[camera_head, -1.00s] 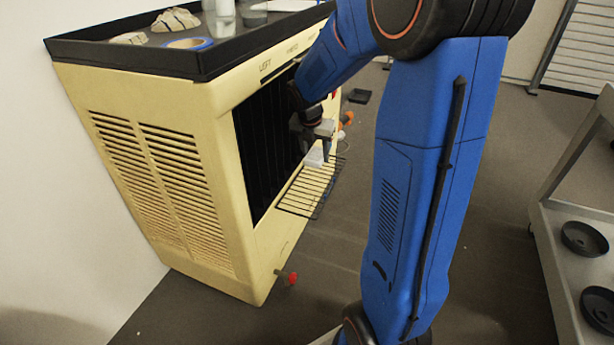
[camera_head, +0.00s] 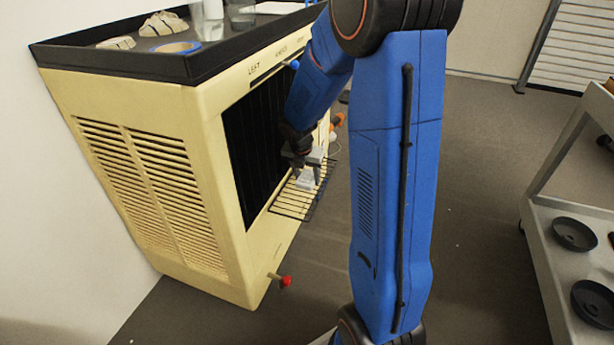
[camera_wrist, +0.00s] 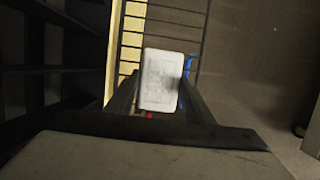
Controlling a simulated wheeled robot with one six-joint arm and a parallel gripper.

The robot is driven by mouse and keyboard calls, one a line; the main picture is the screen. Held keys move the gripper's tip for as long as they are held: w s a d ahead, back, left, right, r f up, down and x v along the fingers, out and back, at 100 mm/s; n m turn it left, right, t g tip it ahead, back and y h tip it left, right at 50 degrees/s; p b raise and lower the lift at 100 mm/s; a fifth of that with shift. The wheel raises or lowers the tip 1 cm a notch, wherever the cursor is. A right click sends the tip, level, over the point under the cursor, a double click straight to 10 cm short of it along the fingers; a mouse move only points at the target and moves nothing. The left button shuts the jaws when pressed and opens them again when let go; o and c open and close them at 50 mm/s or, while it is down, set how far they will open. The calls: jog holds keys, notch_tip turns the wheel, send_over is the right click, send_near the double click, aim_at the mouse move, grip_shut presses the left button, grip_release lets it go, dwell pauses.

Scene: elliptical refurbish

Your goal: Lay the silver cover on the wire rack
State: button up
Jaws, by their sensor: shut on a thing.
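My gripper (camera_head: 308,170) is shut on the silver cover (camera_head: 305,182), a small pale rectangular plate. In the wrist view the cover (camera_wrist: 160,80) sits between the two fingers, its flat face towards the camera. The black wire rack (camera_head: 290,207) juts out from the front of the cream cabinet, below my gripper. In the wrist view the rack's bars (camera_wrist: 180,14) show behind the cover. The cover is over the rack; I cannot tell whether it touches the bars.
The cream cabinet (camera_head: 220,190) has a dark opening beside my gripper. A red knob (camera_head: 286,281) sticks out low on its front. Its black top tray (camera_head: 110,60) holds a blue tape ring (camera_head: 176,47) and several other things. A grey cart (camera_head: 545,250) stands at the right.

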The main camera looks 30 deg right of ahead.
aim_at(304, 183)
jog(key=shift+f, duration=0.1)
jog(key=o, duration=1.3)
jog(key=shift+c, duration=0.2)
jog(key=s+a+r+m, duration=0.3)
jog(key=s+r, duration=0.2)
jog(key=r, duration=0.3)
jog(key=s+a+r+m, duration=0.3)
jog(key=s+a+r, duration=0.1)
jog(key=r, duration=0.4)
jog(key=s+a+r+m+t+y, duration=0.1)
jog(key=s+a+m, duration=0.3)
jog(key=s+m, duration=0.5)
jog(key=s+a+r+m+t+y, duration=0.1)
jog(key=s+a+m, duration=0.3)
jog(key=s+m, duration=0.6)
jog(key=s+r, duration=0.1)
jog(key=s, duration=0.2)
jog(key=shift+a+m+t+y, duration=0.2)
jog(key=shift+m+t+y, duration=0.1)
jog(key=shift+t, duration=0.1)
jog(key=shift+r, duration=0.1)
